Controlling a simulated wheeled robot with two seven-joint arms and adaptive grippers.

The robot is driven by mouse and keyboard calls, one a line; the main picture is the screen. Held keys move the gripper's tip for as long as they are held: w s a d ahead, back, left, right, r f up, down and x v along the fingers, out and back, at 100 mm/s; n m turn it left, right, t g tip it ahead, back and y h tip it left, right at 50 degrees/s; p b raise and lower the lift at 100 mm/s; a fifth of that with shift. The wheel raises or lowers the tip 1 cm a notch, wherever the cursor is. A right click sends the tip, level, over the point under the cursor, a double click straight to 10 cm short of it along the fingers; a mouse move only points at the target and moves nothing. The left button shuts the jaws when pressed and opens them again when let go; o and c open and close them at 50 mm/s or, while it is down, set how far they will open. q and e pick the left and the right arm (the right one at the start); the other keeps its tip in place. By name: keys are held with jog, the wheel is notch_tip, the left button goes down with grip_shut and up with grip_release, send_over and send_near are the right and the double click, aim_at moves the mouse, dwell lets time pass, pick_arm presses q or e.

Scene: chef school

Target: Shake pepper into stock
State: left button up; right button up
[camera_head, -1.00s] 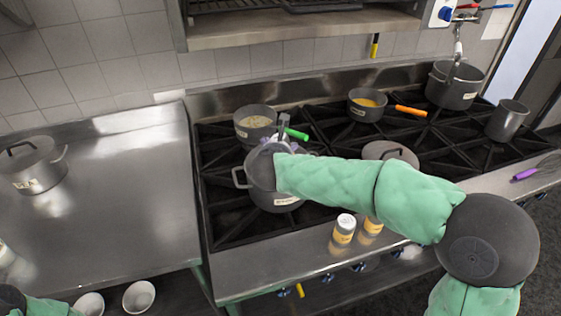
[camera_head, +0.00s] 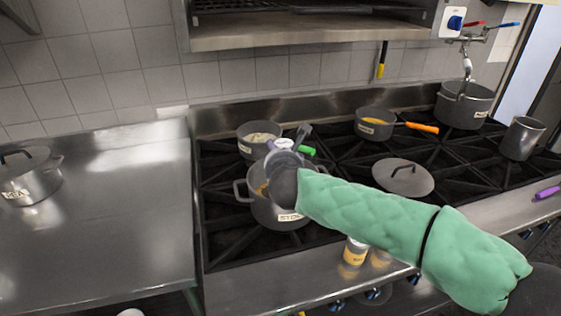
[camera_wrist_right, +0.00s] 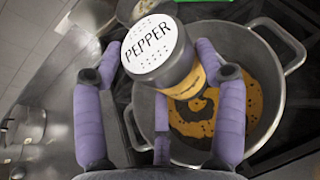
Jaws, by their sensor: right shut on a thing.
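My right gripper (camera_head: 284,150) is over the stock pot (camera_head: 262,210), a grey two-handled pot on the front left of the stove. In the right wrist view my right gripper (camera_wrist_right: 160,75), with purple fingers, is shut on the pepper shaker (camera_wrist_right: 158,45). Its white holed lid reads PEPPER and faces the camera; its body has a yellow label. The open stock pot (camera_wrist_right: 292,65) lies beyond it, with orange-brown stock (camera_wrist_right: 238,90) and dark patches inside. The shaker's exact tilt is unclear. My left gripper is out of view.
A grey lid (camera_head: 405,180) lies on the stove to the right. Shakers (camera_head: 354,252) stand on the front ledge, partly behind my arm. The left counter (camera_head: 110,220) is largely clear.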

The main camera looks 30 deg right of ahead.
aim_at(279, 142)
jog(key=shift+r, duration=0.1)
notch_tip(279, 142, up, 4)
jog(key=p, duration=0.4)
dwell(0.5)
